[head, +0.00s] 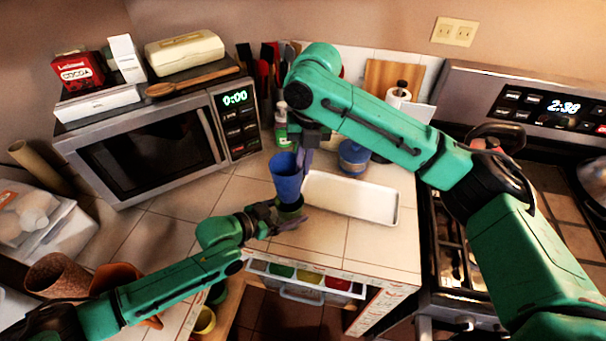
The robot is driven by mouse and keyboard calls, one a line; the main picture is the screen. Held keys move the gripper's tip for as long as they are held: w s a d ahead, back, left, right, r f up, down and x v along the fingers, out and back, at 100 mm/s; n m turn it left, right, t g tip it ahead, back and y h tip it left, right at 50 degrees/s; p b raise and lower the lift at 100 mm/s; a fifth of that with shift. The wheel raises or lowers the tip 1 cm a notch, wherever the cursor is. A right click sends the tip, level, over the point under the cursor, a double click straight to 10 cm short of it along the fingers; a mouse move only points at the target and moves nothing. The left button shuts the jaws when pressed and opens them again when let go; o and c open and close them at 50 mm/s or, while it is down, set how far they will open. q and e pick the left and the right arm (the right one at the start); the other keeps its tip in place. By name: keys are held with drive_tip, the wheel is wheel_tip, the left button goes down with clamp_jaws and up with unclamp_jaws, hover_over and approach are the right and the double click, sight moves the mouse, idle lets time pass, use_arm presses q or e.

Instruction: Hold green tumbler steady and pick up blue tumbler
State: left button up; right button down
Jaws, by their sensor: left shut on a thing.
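The blue tumbler (286,180) stands roughly upright near the counter's front. The dark green tumbler (291,209) is directly below it, and the blue one's lower end seems to sit inside it. My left gripper (284,222) is shut on the green tumbler from the front left and hides part of it. My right gripper (305,156) points down at the blue tumbler's right rim. One finger is close to the rim; whether it touches, and how wide the jaws are, I cannot tell.
A white tray (350,199) lies just right of the tumblers. Behind it stand a blue jar (353,158) and a green bottle (281,130). A microwave (150,150) fills the back left. An open drawer (308,281) is below the counter. Tiles left of the tumblers are clear.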

use_arm(q)
drive_tip(key=o, duration=1.2)
drive_tip(key=shift+c, duration=0.2)
drive_tip(key=v, duration=1.2)
